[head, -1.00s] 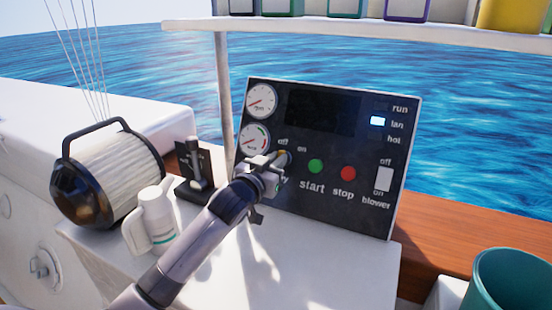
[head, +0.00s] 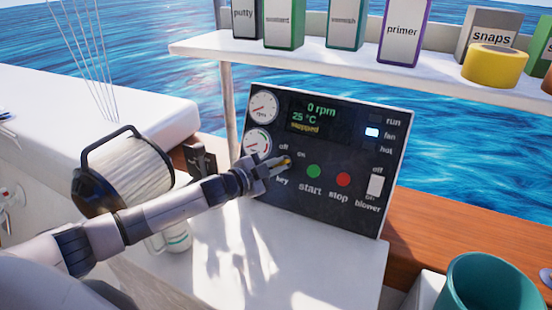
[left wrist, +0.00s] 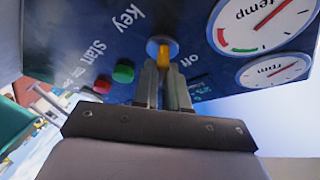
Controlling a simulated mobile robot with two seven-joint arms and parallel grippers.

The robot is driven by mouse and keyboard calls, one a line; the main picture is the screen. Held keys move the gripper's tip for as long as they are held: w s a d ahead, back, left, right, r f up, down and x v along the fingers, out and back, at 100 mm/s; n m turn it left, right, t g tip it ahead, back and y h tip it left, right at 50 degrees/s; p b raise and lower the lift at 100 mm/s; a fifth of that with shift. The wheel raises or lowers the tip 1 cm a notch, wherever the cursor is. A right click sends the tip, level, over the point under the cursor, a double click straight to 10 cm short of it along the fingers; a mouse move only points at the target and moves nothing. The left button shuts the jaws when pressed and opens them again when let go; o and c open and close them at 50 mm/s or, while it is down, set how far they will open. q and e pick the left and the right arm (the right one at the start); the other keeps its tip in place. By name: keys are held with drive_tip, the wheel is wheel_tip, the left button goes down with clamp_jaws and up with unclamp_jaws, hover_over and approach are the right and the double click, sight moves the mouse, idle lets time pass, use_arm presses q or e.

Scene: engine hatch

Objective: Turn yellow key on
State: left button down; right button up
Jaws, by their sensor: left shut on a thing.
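The yellow key (head: 287,161) sits in its round switch on the dark control panel (head: 330,212), between the "off" and "on" marks and above the "key" label. My left gripper (head: 277,165) reaches it from the left and is shut on it. In the left wrist view the yellow key (left wrist: 164,53) shows between the two fingertips of my left gripper (left wrist: 164,72), in front of a grey round base. The panel's display (head: 318,117) is lit and reads "0 rpm", "25 °C" and "stopped". My right gripper is not in view.
A green start button (head: 314,171) and red stop button (head: 343,180) lie right of the key. A white blower switch (head: 375,186) is farther right. A filter drum (head: 125,175) and a partly hidden white jug (head: 176,240) stand left. A teal cup (head: 490,285) is at lower right.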

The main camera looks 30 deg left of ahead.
use_arm(q)
drive_tip(key=shift+r+m, duration=0.1)
drive_tip(key=shift+m, duration=0.7)
drive_tip(key=shift+p, duration=0.3)
drive_tip(key=c, duration=1.2)
unclamp_jaws()
drive_tip(key=shift+o, duration=0.2)
drive_tip(key=b+v, duration=0.1)
drive_tip(key=v, duration=0.6)
